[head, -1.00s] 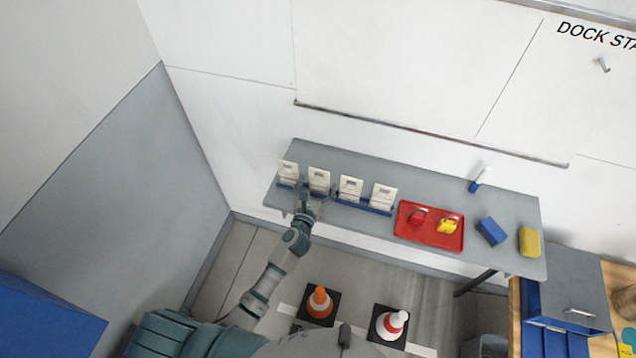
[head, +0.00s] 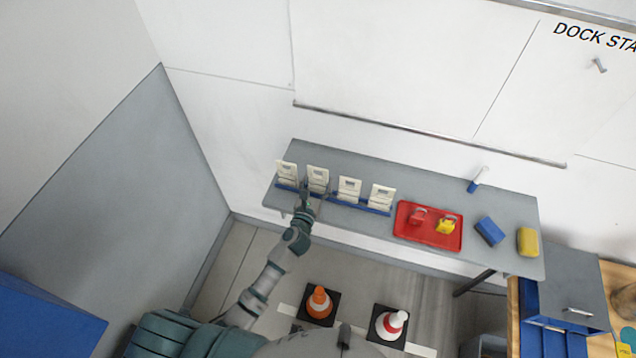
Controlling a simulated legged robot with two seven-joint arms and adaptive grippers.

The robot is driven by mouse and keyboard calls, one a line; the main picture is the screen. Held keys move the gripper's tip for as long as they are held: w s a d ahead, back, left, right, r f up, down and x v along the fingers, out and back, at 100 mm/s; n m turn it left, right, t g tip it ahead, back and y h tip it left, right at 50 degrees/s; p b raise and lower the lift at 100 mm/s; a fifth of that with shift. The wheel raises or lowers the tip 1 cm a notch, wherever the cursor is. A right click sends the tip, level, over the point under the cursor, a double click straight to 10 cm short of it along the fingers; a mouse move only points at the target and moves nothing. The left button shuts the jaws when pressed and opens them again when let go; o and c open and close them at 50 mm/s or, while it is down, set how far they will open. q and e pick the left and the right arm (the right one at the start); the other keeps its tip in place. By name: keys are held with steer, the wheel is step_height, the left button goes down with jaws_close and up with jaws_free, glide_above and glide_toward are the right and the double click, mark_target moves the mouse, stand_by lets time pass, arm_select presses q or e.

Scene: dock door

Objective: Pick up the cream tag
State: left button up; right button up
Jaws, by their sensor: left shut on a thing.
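Several cream tags stand upright in a row along a blue rack (head: 361,206) on the grey shelf. They are a far-left tag (head: 287,171), a second tag (head: 317,178), a third tag (head: 349,188) and a right-hand tag (head: 381,197). My left gripper (head: 310,193) is at the second tag's lower part and is shut on it. The fingers are small and partly blend with the rack, and the tag's bottom edge is hidden. My right gripper is not in view.
A red tray (head: 402,228) with a red item (head: 417,216) and a yellow item (head: 446,225) lies right of the rack. A blue block (head: 489,231) and yellow sponge (head: 528,241) are farther right.

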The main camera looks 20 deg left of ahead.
arm_select(q)
step_height(320, 180, up, 3)
steer(key=shift+p, duration=0.4)
steer(key=s+d+b, duration=0.1)
steer(key=s+d, duration=0.1)
steer(key=s, duration=0.5)
steer(key=s+d+r+b, duration=0.1)
steer(key=s+d, duration=0.1)
steer(key=s, duration=0.6)
steer(key=shift+s+d, duration=0.25)
steer(key=shift+s, duration=0.05)
